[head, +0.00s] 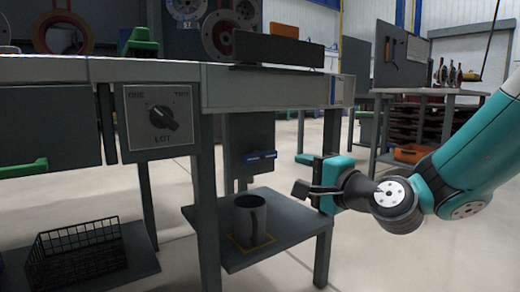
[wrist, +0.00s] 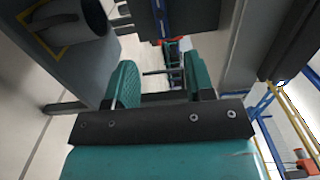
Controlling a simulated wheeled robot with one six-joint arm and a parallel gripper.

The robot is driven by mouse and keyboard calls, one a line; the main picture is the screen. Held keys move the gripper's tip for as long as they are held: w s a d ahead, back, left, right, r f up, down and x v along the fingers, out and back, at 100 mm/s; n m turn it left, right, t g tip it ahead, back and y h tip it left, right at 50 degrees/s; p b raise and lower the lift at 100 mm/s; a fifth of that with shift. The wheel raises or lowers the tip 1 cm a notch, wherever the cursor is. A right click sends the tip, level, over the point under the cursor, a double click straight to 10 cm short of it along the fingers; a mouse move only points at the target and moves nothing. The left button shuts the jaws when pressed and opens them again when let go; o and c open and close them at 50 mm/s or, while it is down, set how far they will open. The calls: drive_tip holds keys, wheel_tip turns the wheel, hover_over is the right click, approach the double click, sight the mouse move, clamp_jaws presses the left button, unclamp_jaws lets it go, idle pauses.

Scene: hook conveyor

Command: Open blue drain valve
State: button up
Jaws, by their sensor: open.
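The blue drain valve handle (head: 260,156) is a small blue bar on a dark upright panel under the bench, in the head view. It lies roughly level, with a dark stem below it. My gripper (head: 312,183) is right of the handle and a little lower, apart from it. In the wrist view my gripper (wrist: 160,76) shows two teal-padded fingers spread apart with nothing between them. A bit of blue at the edge of the dark panel near the top of the wrist view may be the handle; I cannot tell.
A dark grey mug (head: 250,219) stands on the lower shelf (head: 285,226) inside a yellow outline, below the valve; it also shows in the wrist view (wrist: 93,15). A rotary lot switch (head: 162,117) and a wire basket (head: 75,252) are left. The bench top (head: 150,72) overhangs the valve.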

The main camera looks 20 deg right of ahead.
sight(262, 158)
drive_tip(key=p+x, duration=0.4)
drive_tip(key=p, duration=0.1)
drive_tip(key=p+x, duration=1)
drive_tip(key=shift+w+d+r, duration=0.15)
drive_tip(key=shift+w+r, duration=0.1)
drive_tip(key=shift+r, duration=0.05)
drive_tip(key=shift+w+a+f+p, duration=0.1)
drive_tip(key=shift+w+f+p, duration=0.05)
drive_tip(key=shift+w+p, duration=0.3)
drive_tip(key=shift+w+a+f+p, duration=0.15)
drive_tip(key=shift+w+p, duration=0.25)
clamp_jaws()
